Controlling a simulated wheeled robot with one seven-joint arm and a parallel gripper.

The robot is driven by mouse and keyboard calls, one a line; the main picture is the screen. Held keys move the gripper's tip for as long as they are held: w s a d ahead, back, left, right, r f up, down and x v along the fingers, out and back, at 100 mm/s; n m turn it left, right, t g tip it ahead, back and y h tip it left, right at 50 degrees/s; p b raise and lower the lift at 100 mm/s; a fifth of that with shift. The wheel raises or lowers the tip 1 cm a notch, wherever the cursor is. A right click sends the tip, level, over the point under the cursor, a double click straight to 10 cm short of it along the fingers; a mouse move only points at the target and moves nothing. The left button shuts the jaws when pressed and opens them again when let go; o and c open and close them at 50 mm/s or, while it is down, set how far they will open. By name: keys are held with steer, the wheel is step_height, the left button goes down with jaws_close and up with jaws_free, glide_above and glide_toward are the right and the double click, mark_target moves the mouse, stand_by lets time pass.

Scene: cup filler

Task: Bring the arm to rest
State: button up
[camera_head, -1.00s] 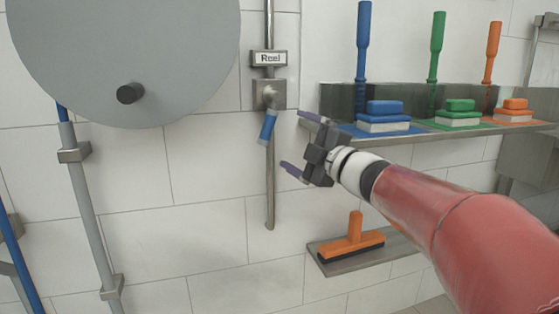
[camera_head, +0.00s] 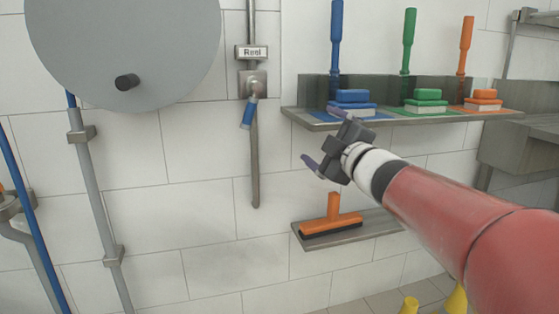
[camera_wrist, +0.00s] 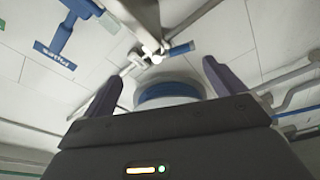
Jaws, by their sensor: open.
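My gripper (camera_head: 322,138) is open and empty in front of the white tiled wall in the head view. It is just below and in front of the left end of the upper shelf, right of the blue-handled tap. In the wrist view my gripper (camera_wrist: 166,90) shows its two dark purple fingers spread wide with nothing between them touching either. My red arm reaches in from the lower right of the head view.
An upper shelf (camera_head: 440,118) holds blue, green and orange brushes. A lower shelf (camera_head: 362,231) holds an orange squeegee (camera_head: 331,218). The blue-handled tap (camera_head: 250,110) sits on a pipe under the "Reel" sign (camera_head: 252,52). A grey reel (camera_head: 120,45) is at upper left. Yellow objects (camera_head: 410,305) stand at bottom right.

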steer(key=s+d+f+m+g+h, duration=0.3)
steer(key=s+d+f+m+h, duration=0.65)
steer(key=s+f+m, duration=0.2)
steer(key=s+a+f+m+g, duration=0.1)
steer(key=s+f+m+g, duration=0.2)
steer(key=s+f, duration=0.4)
steer(key=s+a+f+m+g+y, duration=0.1)
steer(key=s+a+f+m+g, duration=0.1)
steer(key=s+f+g, duration=0.3)
steer(key=s+f+m, duration=0.1)
steer(key=s+f, duration=0.2)
steer(key=s, duration=0.3)
steer(key=shift+s+g, duration=0.4)
steer(key=shift+r, duration=0.1)
